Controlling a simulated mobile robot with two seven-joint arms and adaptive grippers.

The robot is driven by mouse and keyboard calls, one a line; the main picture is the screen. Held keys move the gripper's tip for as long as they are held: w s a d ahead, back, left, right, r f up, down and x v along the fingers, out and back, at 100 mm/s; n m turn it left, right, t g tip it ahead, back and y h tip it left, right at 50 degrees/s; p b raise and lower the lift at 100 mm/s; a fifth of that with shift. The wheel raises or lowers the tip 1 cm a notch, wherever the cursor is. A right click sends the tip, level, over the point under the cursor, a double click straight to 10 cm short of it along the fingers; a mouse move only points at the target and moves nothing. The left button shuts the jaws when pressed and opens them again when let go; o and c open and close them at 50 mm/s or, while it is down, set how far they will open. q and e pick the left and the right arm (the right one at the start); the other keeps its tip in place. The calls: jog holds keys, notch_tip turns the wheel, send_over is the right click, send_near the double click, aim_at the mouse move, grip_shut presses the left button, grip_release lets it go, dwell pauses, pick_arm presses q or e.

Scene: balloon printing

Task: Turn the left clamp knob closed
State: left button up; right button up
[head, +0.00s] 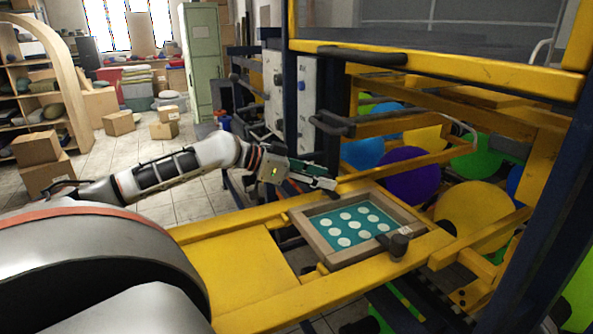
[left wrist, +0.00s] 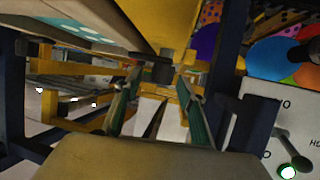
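My left gripper (head: 314,176) reaches in from the left to the far left corner of the wooden print frame (head: 318,240), which holds a teal sheet with several white dots. In the left wrist view the gripper's two green-sided fingers (left wrist: 156,82) stand apart. A dark clamp knob (left wrist: 153,71) lies between or just beyond their tips, below a yellow beam; I cannot tell whether they touch it. In the head view this knob is hidden by the gripper. Another dark clamp knob (head: 399,245) sits at the frame's near right side. My right gripper is not in view.
Yellow machine beams (head: 280,313) surround the print frame. A black-handled bar (head: 362,55) and a dark post stand close beyond the left gripper. A white control panel (left wrist: 283,125) is at right in the left wrist view. Coloured balloons (head: 412,177) hang behind.

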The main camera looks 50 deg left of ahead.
pick_arm(q)
jog(key=v, duration=1)
jog(key=shift+s+a+r, duration=0.1)
jog(key=shift+s+a, duration=0.1)
jog(key=shift+s, duration=0.05)
